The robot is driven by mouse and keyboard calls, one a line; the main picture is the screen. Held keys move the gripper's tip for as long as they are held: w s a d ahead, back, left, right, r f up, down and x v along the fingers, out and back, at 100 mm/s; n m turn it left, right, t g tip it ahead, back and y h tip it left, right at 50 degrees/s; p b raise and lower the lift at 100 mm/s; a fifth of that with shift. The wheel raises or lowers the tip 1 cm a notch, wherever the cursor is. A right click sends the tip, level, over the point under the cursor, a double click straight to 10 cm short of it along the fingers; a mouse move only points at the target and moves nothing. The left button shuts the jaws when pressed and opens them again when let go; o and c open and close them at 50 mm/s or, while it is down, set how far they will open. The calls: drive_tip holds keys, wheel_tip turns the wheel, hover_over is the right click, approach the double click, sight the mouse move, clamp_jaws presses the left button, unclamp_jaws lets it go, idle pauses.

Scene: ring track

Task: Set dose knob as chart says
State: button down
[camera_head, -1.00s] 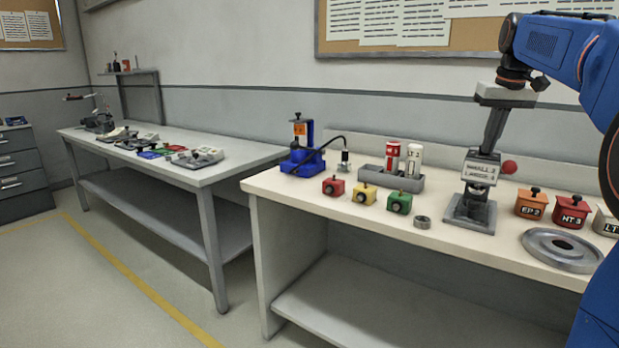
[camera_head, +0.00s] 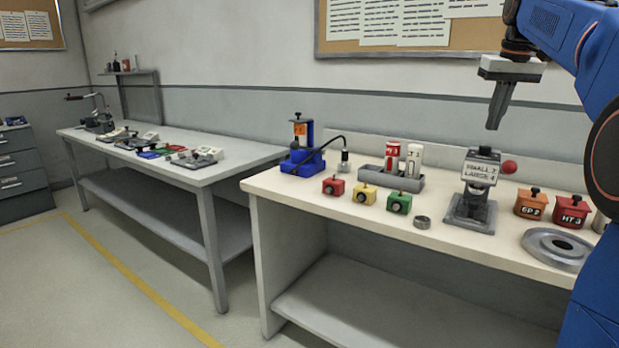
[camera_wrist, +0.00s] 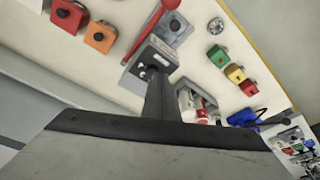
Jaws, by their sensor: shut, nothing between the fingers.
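The grey dispenser (camera_head: 471,207) stands on the near bench, with a red ball lever (camera_head: 509,167) on its right side. Its front plate (camera_head: 481,171) is the chart, and reads "SMALL 2, LARGE 4". A small dark knob (camera_head: 485,151) sits on top; its setting is too small to read. My gripper (camera_head: 493,127) is shut and empty, pointing down above the knob with a visible gap. In the wrist view the shut fingers (camera_wrist: 157,82) reach toward the dispenser's top (camera_wrist: 150,57) and partly cover it.
Orange (camera_head: 531,204) and red (camera_head: 572,211) labelled boxes and a round grey plate (camera_head: 556,249) are right of the dispenser. A grey ring (camera_head: 422,221), small red, yellow and green boxes and a bottle rack (camera_head: 375,177) are left. A blue device (camera_head: 302,158) stands farther left.

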drive_tip(key=shift+w+d+f, duration=0.1)
drive_tip(key=shift+d+f, duration=0.3)
drive_tip(key=shift+f, duration=0.6)
drive_tip(key=shift+s+d+f, duration=0.1)
drive_tip(key=shift+d+f, duration=0.35)
drive_tip(key=shift+f, duration=0.6)
drive_tip(key=shift+w+d+f, duration=0.1)
drive_tip(key=shift+d+f, duration=0.3)
drive_tip(key=shift+f, duration=0.6)
drive_tip(key=shift+w, duration=0.15)
drive_tip(key=shift+a, duration=0.5)
drive_tip(key=shift+s+r, duration=0.1)
drive_tip(key=shift+s, duration=0.35)
drive_tip(key=shift+w+v, duration=0.25)
drive_tip(key=shift+v, duration=0.7)
drive_tip(key=shift+w+v, duration=0.2)
drive_tip(key=shift+v, duration=0.75)
drive_tip(key=shift+w+v, duration=0.25)
drive_tip(key=shift+v, duration=0.7)
drive_tip(key=shift+r, duration=0.2)
